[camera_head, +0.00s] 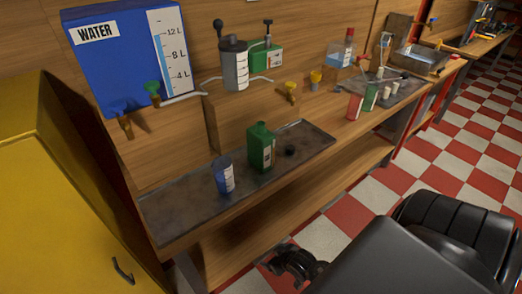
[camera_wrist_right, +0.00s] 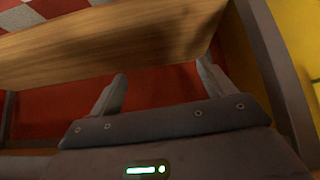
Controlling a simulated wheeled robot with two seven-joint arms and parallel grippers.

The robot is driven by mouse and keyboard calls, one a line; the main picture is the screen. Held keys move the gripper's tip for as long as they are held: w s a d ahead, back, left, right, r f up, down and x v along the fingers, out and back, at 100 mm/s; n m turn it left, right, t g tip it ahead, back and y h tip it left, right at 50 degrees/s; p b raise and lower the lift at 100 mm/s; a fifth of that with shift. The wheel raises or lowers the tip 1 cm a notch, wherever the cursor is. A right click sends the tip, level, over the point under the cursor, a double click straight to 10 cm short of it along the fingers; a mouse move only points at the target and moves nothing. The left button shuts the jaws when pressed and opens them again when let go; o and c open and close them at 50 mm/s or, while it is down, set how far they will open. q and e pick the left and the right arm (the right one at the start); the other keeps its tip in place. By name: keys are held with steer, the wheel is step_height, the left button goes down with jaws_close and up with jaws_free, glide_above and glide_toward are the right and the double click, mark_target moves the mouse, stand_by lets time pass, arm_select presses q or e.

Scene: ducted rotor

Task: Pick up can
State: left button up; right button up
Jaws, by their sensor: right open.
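A green can (camera_head: 261,148) with a pale label stands upright on the dark metal tray (camera_head: 180,205) on the wooden bench. A small black cap (camera_head: 290,150) lies to its right. Another green container (camera_head: 266,58) stands higher up, behind the grey pump canister. My right gripper (camera_head: 292,262) is low in front of the bench, below the tray and apart from the can. In the right wrist view the right gripper (camera_wrist_right: 160,88) shows its two fingers spread, with nothing between them. The can is not in that view. My left gripper is not in view.
A wooden lower shelf (camera_head: 270,225) runs under the bench; a wooden board (camera_wrist_right: 110,45) lies ahead of the right fingers. A yellow cabinet (camera_head: 75,200) stands at left. Checkered floor (camera_head: 375,180) is open at right.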

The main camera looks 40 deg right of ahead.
steer(key=w+d+r+t+p, duration=0.1)
steer(key=w+d+r+t, duration=0.15)
steer(key=r, duration=0.85)
steer(key=w+d+r+t, duration=0.15)
steer(key=w+r, duration=0.25)
steer(key=r, duration=0.6)
steer(key=t, duration=0.6)
glide_toward(269, 149)
steer(key=shift+m, duration=0.3)
steer(key=w, duration=0.4)
steer(key=shift+w+f, duration=0.1)
steer(key=shift+f, duration=0.15)
steer(key=shift+w+r+p, duration=0.1)
steer(key=shift+w+p, duration=0.3)
steer(key=shift+w, duration=0.05)
steer(key=w, duration=0.5)
steer(key=shift+p, duration=0.35)
steer(key=shift+w, duration=0.1)
steer(key=w+p, duration=0.1)
steer(key=w, duration=0.3)
steer(key=shift+w+d+p, duration=0.2)
steer(key=shift+w+p, duration=0.2)
steer(key=c, duration=1.6)
